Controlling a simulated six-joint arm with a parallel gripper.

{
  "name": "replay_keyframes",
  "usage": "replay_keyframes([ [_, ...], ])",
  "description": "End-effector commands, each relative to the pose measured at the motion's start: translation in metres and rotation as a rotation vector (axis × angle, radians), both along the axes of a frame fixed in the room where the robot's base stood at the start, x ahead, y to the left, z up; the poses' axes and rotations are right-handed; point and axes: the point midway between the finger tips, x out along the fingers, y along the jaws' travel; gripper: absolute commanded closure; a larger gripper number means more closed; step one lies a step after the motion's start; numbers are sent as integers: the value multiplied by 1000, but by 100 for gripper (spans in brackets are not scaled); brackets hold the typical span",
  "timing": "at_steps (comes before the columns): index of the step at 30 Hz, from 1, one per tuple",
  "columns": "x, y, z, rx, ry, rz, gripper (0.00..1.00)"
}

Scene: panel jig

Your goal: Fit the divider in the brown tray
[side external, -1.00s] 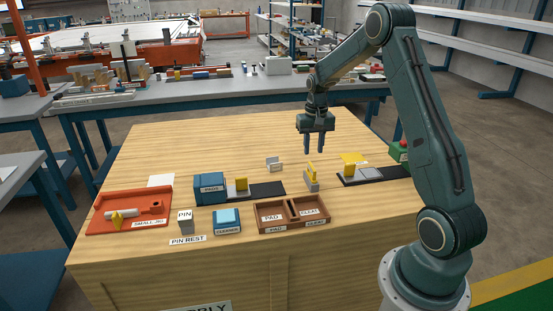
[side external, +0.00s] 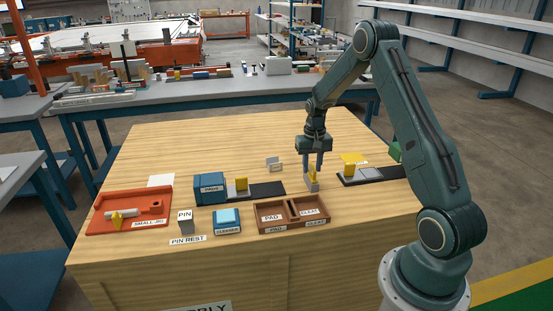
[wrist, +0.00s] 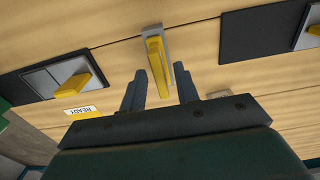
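The brown tray (side external: 297,225) sits at the front of the wooden table, with labelled left and right sections and a brown strip between them. A thin upright yellow piece (side external: 312,177) stands in a grey holder behind the tray's right end; it appears to be the divider. It also shows in the wrist view (wrist: 156,64), with the grey holder around one end. My gripper (side external: 313,165) is directly above and around the top of the yellow piece. Its fingers are open and apart in the wrist view (wrist: 160,84), with the yellow piece lying between their lines; contact is not visible.
A black plate with a yellow block (side external: 350,171) lies right of the holder. A blue box (side external: 209,188) and another black plate (side external: 267,190) lie left. Further left are a blue-topped block (side external: 227,220), a pin rest (side external: 185,222) and an orange jig (side external: 130,212). The table's back is clear.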

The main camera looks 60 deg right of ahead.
Motion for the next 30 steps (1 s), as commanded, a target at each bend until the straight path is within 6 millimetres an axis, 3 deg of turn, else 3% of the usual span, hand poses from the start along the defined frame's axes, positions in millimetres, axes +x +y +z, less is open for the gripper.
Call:
replay_keyframes([
  [5, 0, 0, 0, 0, 0, 0, 69],
  [10, 0, 0, 0, 0, 0, 0, 100],
  [30, 0, 0, 4, 0, 0, 0, 100],
])
